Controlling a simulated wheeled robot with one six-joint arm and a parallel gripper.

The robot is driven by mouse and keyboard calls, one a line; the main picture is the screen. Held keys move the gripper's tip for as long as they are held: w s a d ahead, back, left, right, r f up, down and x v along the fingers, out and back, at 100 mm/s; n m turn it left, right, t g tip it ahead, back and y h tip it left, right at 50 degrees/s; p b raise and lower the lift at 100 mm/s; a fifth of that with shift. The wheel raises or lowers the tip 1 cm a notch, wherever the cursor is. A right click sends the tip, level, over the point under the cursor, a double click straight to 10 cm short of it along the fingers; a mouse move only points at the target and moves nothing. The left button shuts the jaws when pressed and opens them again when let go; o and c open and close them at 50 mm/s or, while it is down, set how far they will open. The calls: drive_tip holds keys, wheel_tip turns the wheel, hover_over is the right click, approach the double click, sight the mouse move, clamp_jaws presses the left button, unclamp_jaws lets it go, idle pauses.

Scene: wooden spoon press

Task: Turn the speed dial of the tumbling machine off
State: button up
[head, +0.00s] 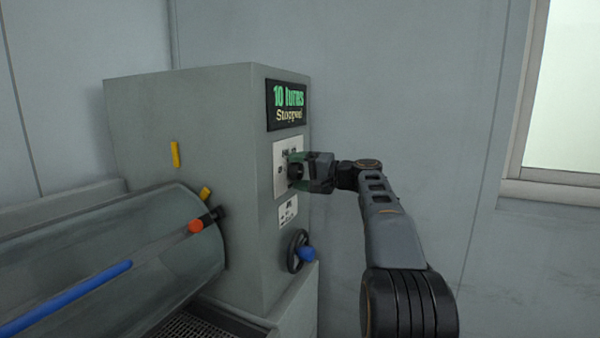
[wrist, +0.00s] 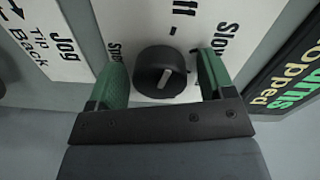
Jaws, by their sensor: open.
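The tumbling machine (head: 190,110) is a grey cabinet with a drum on its left side. Its speed dial (wrist: 160,74) is a round black knob with a pale pointer mark, on a white plate with the word "Slow" beside it. In the head view my gripper (head: 294,172) is at the cabinet's panel and hides most of the dial. In the wrist view my gripper (wrist: 165,78) is open, with one green finger on each side of the dial. I cannot tell whether the fingers touch it. The display (head: 287,105) reads "10 turns" and "Stopped".
Below the dial plate is a smaller label plate (head: 288,211), marked "Jog" and "Tip Back" in the wrist view. A handwheel with a blue knob (head: 307,254) sits lower. The drum (head: 190,245) is at left. Bare wall is to the right.

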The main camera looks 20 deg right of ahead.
drive_tip(key=v, duration=1.3)
drive_tip(key=shift+s+d, duration=0.25)
drive_tip(key=shift+s, duration=0.05)
